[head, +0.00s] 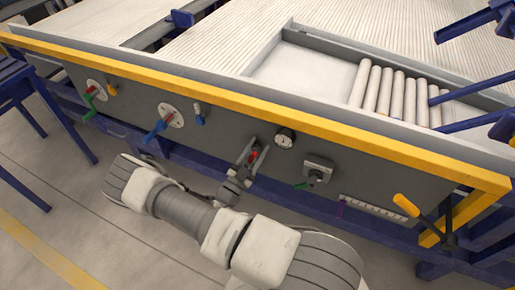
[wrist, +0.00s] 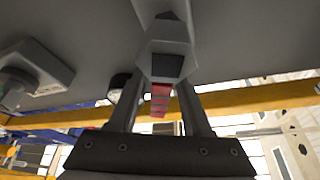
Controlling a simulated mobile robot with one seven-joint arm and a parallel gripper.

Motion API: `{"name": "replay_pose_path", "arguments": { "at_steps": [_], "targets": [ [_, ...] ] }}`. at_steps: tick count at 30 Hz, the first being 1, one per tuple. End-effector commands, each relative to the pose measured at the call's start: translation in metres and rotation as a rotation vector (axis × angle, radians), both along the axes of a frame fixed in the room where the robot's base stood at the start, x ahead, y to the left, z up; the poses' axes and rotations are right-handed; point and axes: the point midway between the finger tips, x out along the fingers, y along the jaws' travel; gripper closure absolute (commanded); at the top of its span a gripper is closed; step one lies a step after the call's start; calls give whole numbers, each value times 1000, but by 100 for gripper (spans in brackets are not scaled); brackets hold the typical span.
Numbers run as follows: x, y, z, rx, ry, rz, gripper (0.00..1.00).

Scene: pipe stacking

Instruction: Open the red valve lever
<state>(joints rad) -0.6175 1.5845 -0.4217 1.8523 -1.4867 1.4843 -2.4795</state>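The red valve lever (wrist: 160,98) shows in the wrist view as a short red bar below a grey valve body (wrist: 166,38) on the panel. In the head view a small red part of the lever (head: 253,158) shows at my gripper (head: 252,152). In the wrist view my gripper's two fingers (wrist: 160,88) stand to the left and right of the lever, with visible gaps between. The gripper looks open around it. The fingertips are partly hidden by the valve body, so contact cannot be told.
The grey panel (head: 225,128) has a yellow rail (head: 240,93) along its top. A gauge (head: 284,138) and a switch box (head: 317,171) sit right of my gripper. Blue (head: 157,130) and green (head: 89,97) levers sit left. A yellow-handled lever (head: 406,205) stands at right.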

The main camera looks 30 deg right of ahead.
Motion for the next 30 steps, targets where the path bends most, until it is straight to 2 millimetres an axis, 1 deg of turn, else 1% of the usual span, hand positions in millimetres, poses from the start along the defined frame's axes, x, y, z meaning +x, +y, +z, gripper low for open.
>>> {"name": "replay_pose_path", "arguments": {
  "at_steps": [8, 11, 13, 17, 27, 30],
  "targets": [
    [-1, 0, 0, -1, 0, -2, 51],
    [-3, 5, -2, 0, 1, 0, 51],
    [-7, 13, -5, -1, 1, 1, 51],
    [-19, 36, -15, 0, 1, 3, 51],
    [-58, 103, -45, 1, 1, 2, 51],
    [-67, 119, -52, 1, 0, 2, 51]
  ]
}}
